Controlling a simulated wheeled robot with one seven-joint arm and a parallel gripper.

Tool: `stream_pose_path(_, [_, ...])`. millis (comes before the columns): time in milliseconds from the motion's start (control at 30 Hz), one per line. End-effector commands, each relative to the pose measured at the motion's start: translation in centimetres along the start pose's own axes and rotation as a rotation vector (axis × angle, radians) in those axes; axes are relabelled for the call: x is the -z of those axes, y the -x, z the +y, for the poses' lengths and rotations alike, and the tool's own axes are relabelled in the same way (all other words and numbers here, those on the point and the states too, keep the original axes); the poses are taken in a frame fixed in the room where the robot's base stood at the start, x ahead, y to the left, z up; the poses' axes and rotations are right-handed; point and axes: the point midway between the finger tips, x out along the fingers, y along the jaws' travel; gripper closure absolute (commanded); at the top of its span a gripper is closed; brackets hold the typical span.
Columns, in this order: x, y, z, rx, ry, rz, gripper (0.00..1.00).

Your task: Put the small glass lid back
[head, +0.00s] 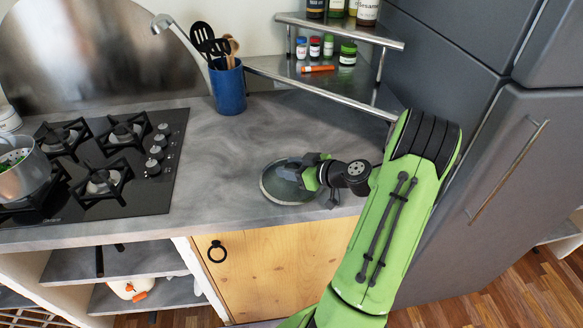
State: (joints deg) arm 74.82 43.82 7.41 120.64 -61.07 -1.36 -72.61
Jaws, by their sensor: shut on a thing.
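The small glass lid (273,189) is a round, see-through disc with a pale rim. It is at the counter's front part, right of the hob. My gripper (297,170) is shut on the lid, reaching it from the right and covering its middle. The lid looks close to the counter, but I cannot tell if it touches it. A metal pot (24,178) stands on the hob at the far left, without a lid on it, with something green inside.
The black gas hob (150,188) fills the left of the grey counter (222,150). A blue utensil holder (229,90) stands at the back. A metal shelf (290,72) with jars is at the back right. A grey fridge (500,160) bounds the right side.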

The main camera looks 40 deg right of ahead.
Motion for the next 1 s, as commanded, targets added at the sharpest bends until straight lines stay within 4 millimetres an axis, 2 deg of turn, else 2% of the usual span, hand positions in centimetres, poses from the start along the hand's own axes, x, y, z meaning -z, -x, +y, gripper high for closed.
stream_pose_path(33, [-0.2, -0.1, 0.0, 0.000, 0.001, 0.001, 1.00])
stream_pose_path(67, [-0.3, -0.1, 0.0, 0.000, 0.000, 0.000, 0.56])
stream_pose_path(200, [-0.2, -0.1, 0.0, 0.001, -0.001, -0.001, 0.35])
stream_pose_path(233, [-0.2, -0.1, 0.0, 0.001, -0.001, -0.001, 0.32])
stream_pose_path(567, [0.2, 0.1, 0.0, 0.000, -0.001, -0.001, 0.32])
stream_pose_path(667, [0.1, 2.0, 0.2, -0.006, -0.004, -0.003, 0.32])
stream_pose_path(900, [0.1, 8.7, 0.2, -0.007, -0.002, -0.002, 0.32])
stream_pose_path(1000, [0.1, 10.6, 0.1, -0.004, -0.002, -0.001, 0.32])
